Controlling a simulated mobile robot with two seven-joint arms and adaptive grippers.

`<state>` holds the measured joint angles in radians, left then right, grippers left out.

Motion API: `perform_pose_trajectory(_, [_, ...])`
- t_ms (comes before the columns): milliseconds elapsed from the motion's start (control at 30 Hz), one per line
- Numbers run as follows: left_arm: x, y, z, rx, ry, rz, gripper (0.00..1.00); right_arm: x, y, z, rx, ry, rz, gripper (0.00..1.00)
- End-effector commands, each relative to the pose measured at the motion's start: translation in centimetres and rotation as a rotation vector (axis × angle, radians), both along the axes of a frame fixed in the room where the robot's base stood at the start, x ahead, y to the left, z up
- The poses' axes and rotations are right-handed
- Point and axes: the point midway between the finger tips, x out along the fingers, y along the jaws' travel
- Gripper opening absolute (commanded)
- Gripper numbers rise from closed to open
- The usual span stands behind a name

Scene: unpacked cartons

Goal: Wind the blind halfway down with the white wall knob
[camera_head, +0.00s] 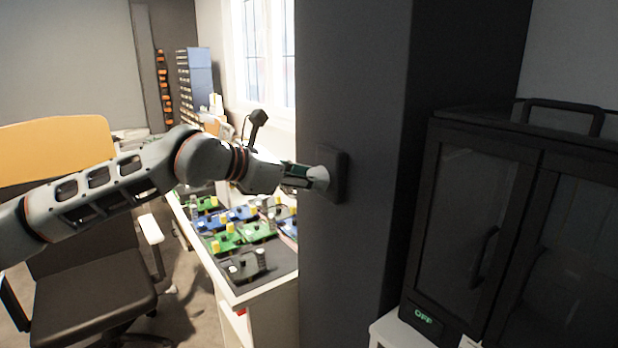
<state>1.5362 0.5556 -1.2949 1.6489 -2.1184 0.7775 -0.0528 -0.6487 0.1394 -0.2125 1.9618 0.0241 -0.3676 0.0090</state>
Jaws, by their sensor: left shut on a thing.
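The white wall knob (321,178) sits on a dark plate (341,175) on the side of the dark grey pillar. My left gripper (309,177) reaches in from the left and is shut on the knob. Its fingers cover part of the knob, so how far it is turned cannot be told. The window (264,48) is at the upper middle, bright and cut off by the top edge. I cannot make out the blind or its height. My right gripper is out of view.
A white workbench (262,291) with green and blue boards stands below my left arm. A black chair (90,300) and an orange panel (60,145) are at the left. A dark glass-doored cabinet (478,225) stands right of the pillar (352,60).

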Motion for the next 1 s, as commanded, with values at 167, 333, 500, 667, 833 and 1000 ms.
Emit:
perform_pose_trajectory(167, [0.0,0.0,-0.3,0.002,0.006,0.0,0.49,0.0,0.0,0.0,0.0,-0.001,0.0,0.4])
perform_pose_trajectory(333, [0.0,0.0,-0.2,0.001,0.004,0.0,0.49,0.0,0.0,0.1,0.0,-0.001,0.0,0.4])
perform_pose_trajectory(500, [-0.3,0.4,0.1,0.0,0.002,0.001,0.49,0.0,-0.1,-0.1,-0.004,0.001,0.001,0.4])
perform_pose_trajectory(667, [-1.6,2.1,0.9,0.001,0.002,0.002,0.49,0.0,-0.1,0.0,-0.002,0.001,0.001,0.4])
perform_pose_trajectory(833, [-3.7,4.6,2.3,0.0,0.0,0.002,0.49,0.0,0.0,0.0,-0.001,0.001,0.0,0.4])
perform_pose_trajectory(1000, [-5.6,6.8,3.4,0.001,0.001,0.002,0.49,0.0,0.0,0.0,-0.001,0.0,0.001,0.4])
